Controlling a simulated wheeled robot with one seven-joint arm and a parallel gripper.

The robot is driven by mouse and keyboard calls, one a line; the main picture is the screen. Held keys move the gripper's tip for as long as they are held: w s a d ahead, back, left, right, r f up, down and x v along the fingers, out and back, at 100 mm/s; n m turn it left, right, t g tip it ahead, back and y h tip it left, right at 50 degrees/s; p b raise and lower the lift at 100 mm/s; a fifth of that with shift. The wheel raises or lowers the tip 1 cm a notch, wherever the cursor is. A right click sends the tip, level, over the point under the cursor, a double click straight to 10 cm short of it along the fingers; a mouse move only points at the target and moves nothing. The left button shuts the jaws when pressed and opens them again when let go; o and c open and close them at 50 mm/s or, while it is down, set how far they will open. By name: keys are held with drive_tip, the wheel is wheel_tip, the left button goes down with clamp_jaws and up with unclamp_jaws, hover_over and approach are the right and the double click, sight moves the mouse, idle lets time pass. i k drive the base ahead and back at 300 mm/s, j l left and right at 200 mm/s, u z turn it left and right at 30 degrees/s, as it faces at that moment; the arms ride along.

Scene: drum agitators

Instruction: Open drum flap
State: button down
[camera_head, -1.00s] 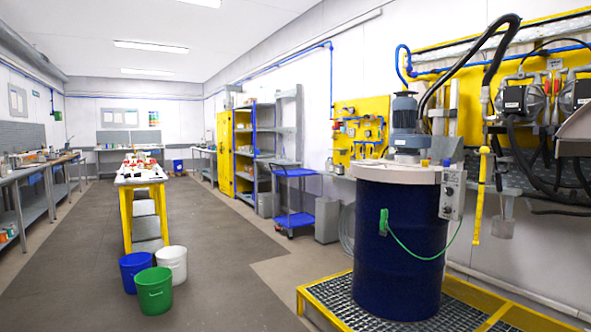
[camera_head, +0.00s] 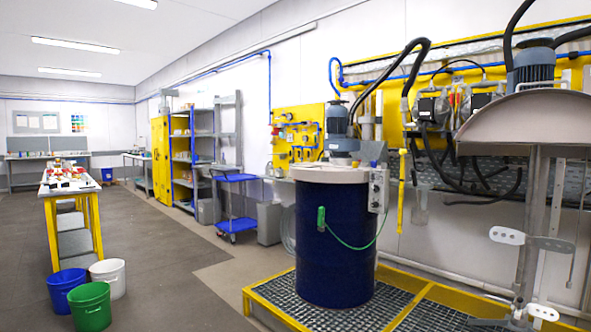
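A dark blue drum (camera_head: 337,243) stands upright on a grated platform, right of centre in the head view. A pale round lid (camera_head: 322,173) covers its top, with a grey-blue agitator motor (camera_head: 336,122) above it. A small grey control box (camera_head: 378,190) hangs at the lid's right side. A green clamp (camera_head: 321,218) with a green cable is on the drum's front. The flap cannot be made out clearly at this distance; the lid looks closed. My gripper is not in view.
The yellow-edged grated platform (camera_head: 262,293) surrounds the drum's foot. A second agitator with a raised grey half-round lid (camera_head: 538,118) stands at right. Blue, white and green buckets (camera_head: 91,306) stand left. The grey floor (camera_head: 175,290) between buckets and platform is clear.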

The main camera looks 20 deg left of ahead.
sight(312, 174)
drive_tip(key=i+j, duration=0.15)
drive_tip(key=j, duration=0.25)
drive_tip(key=i+j, duration=0.15)
drive_tip(key=j, duration=0.2)
drive_tip(key=i+j, duration=0.15)
drive_tip(key=j, duration=0.25)
drive_tip(key=i+j, duration=0.15)
drive_tip(key=j, duration=0.2)
drive_tip(key=i+j, duration=0.15)
drive_tip(key=j, duration=0.25)
drive_tip(key=i+j, duration=0.2)
drive_tip(key=j, duration=0.15)
drive_tip(key=i+j, duration=0.15)
drive_tip(key=j, duration=0.15)
drive_tip(key=i+j+z, duration=0.1)
drive_tip(key=j, duration=0.2)
drive_tip(key=i+j+z, duration=0.1)
drive_tip(key=i+j, duration=0.2)
drive_tip(key=j, duration=0.35)
drive_tip(key=i+j+z, duration=0.15)
drive_tip(key=j, duration=0.15)
drive_tip(key=i+j+z, duration=0.15)
drive_tip(key=i+j, duration=0.05)
drive_tip(key=j, duration=0.1)
